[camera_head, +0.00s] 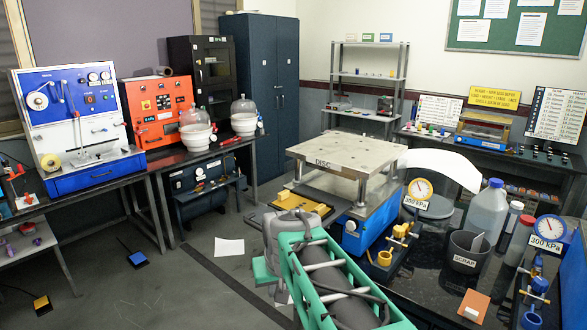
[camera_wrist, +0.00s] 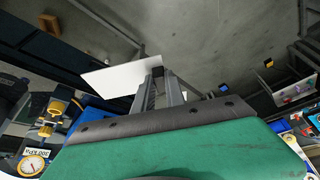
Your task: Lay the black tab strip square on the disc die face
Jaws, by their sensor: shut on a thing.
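The disc die (camera_head: 375,154) is a flat metal plate on posts, labelled DISC, above a blue base right of centre in the head view. Its top face looks bare. My gripper (camera_wrist: 159,78) shows in the wrist view with its fingers close together, over the floor. A flat white strip (camera_wrist: 112,77) reaches left from the fingertips, with a small dark patch at the held end, which looks like the black tab. In the head view my green arm stands in front of the die, and the fingers are hidden.
A pressure gauge (camera_head: 419,188), a curved white sheet (camera_head: 445,166), a scrap cup (camera_head: 467,257) and bottles (camera_head: 487,208) crowd the bench right of the die. A white sheet (camera_head: 229,246) appears on the floor left of my arm. The floor there is mostly clear.

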